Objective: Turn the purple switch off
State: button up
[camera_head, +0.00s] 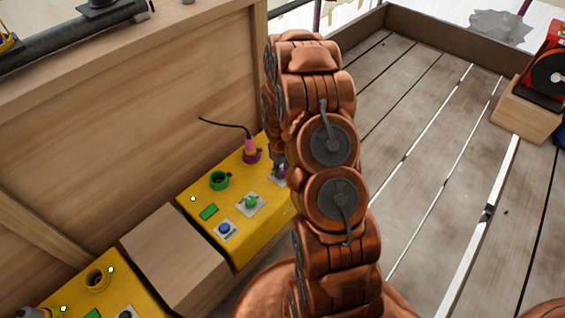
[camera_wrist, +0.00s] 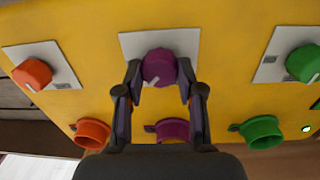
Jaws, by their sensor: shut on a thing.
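The purple switch (camera_wrist: 158,67) is a round knob with a white mark on a pale square plate (camera_wrist: 188,42), at the centre of the wrist view. My gripper (camera_wrist: 158,78) is shut on it, with one finger on each side. The knob's white mark points down and slightly left in that view. In the head view my gripper (camera_head: 279,165) reaches down to the yellow panel (camera_head: 224,237), and my arm hides most of the purple switch there.
An orange knob (camera_wrist: 32,75) and a green knob (camera_wrist: 304,63) flank the purple one. Orange, purple (camera_wrist: 173,130) and green (camera_wrist: 262,132) sockets line up below. A pink plug with a black cable (camera_head: 250,146) stands in the panel. A wooden wall (camera_head: 130,110) rises behind.

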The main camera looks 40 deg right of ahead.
aim_at(282, 172)
jog(key=n+p, duration=0.4)
jog(key=shift+a+r, duration=0.1)
jog(key=shift+r, duration=0.15)
jog(key=shift+f+n+p, duration=0.15)
jog(key=shift+n+p, duration=1.35)
jog(key=shift+n, duration=0.4)
jog(key=shift+f+n, duration=0.1)
jog(key=shift+n, duration=0.2)
jog(key=o, duration=1.1)
jog(key=shift+o, duration=0.2)
notch_tip(282, 172, up, 12)
jog(key=shift+s, duration=0.25)
jog(key=shift+a, duration=0.1)
